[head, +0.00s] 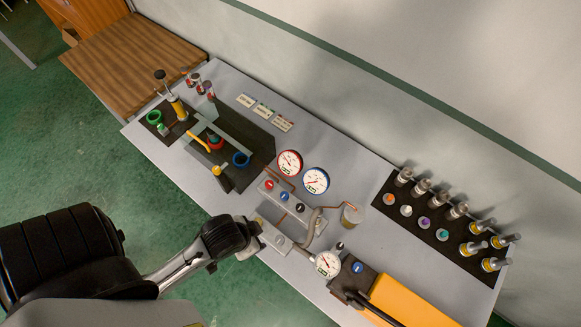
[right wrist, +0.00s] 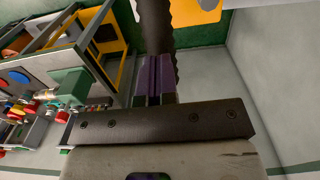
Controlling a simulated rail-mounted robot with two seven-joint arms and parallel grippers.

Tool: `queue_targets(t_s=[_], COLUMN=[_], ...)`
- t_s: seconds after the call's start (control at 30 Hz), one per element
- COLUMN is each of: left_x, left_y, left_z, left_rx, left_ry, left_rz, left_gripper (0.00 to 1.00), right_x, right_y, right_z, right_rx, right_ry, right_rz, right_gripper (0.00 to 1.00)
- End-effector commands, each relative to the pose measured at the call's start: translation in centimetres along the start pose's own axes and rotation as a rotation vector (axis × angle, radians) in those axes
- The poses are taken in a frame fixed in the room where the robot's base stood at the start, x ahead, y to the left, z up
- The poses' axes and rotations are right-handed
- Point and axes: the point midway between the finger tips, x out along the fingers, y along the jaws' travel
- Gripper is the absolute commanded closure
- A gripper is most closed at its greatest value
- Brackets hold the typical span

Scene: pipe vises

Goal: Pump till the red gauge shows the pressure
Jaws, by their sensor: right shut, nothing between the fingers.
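The red gauge (head: 290,163) has a white dial and stands mid-table in the head view. Its needle is too small to read surely. The blue gauge (head: 316,180) is beside it. A third gauge (head: 328,264) stands by the orange pump (head: 405,298), which has a dark lever (head: 372,306) along it. My left gripper (head: 257,238) is at the near table edge by the valve block (head: 285,197); its fingers are too small to judge. My right gripper (right wrist: 155,80) shows only in the right wrist view, shut and empty, with a dark ribbed shape beyond its fingers.
A dark mat (head: 440,235) with several fittings lies at the right. A cup (head: 352,214) is near the gauges. The table (head: 335,143) is clear behind the gauges.

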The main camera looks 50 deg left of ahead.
Motion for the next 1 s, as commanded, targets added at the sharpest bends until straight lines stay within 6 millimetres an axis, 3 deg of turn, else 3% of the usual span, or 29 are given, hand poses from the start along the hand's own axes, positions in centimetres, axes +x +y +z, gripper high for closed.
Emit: queue_targets(t_s=[1.0], left_x=[0.3], left_y=[0.3], left_z=[0.0], left_rx=[-0.01], left_ry=[0.002], left_rz=[0.008], left_gripper=[0.41], right_x=[2.2], right_y=[0.0], right_z=[-0.5], right_rx=[0.0], right_ry=[-0.001], right_rz=[0.001], right_gripper=[1.0])
